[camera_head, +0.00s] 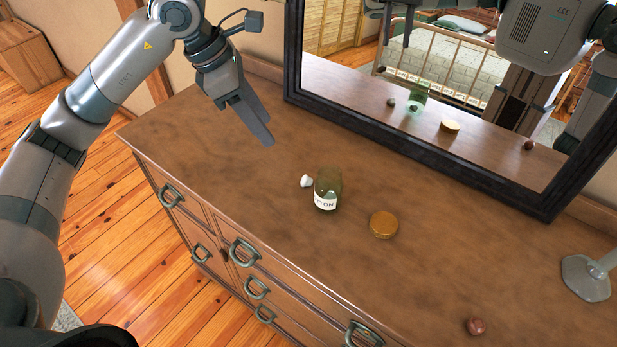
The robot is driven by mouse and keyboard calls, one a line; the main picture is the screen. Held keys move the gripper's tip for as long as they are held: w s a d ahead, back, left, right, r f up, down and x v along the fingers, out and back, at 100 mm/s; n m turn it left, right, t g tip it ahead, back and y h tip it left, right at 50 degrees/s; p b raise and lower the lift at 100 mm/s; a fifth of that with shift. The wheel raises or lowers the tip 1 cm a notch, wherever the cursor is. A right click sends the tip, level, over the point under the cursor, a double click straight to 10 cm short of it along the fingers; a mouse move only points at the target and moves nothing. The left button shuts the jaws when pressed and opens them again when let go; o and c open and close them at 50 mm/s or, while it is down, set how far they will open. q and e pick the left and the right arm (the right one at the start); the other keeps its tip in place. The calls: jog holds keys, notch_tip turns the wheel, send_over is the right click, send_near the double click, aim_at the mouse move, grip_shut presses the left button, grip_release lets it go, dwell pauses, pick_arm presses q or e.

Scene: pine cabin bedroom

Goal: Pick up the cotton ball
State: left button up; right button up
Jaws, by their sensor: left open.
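A small white cotton ball (306,181) lies on the brown dresser top (215,160), close beside the left side of a green glass jar (328,188) with a white label. Whether the ball touches the jar is hard to tell. A round golden-brown lid (383,224) lies flat to the right of the jar. My left gripper (268,140) is above the dresser, up and to the left of the cotton ball, apart from it. It is open and nothing shows between its fingers. My right gripper is not directly in view.
A dark-framed mirror (420,125) stands along the dresser's back and reflects the jar, lid and parts of me. A reddish-brown round object (475,326) lies at the front right. A grey stand base (586,278) is at the far right. The dresser's left part is clear.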

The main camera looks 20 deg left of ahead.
pick_arm(q)
jog(key=p, duration=0.5)
send_near(304, 178)
jog(key=shift+a+x, duration=0.25)
jog(key=shift+x, duration=0.95)
jog(key=shift+w+f, duration=0.1)
jog(key=shift+f, duration=0.3)
pick_arm(e)
jog(key=r, duration=0.4)
jog(key=shift+s+a+r, duration=0.1)
jog(key=shift+a+r, duration=0.1)
jog(key=shift+r, duration=0.05)
pick_arm(q)
jog(key=shift+d+f+p, duration=0.4)
jog(key=shift+p, duration=0.05)
jog(key=p+x, duration=0.2)
jog(key=x, duration=0.2)
jog(key=shift+d, duration=0.15)
pick_arm(e)
jog(key=r, duration=0.3)
jog(key=shift+s+a+r, duration=0.1)
jog(key=shift+a+r, duration=0.1)
jog(key=shift+d, duration=0.15)
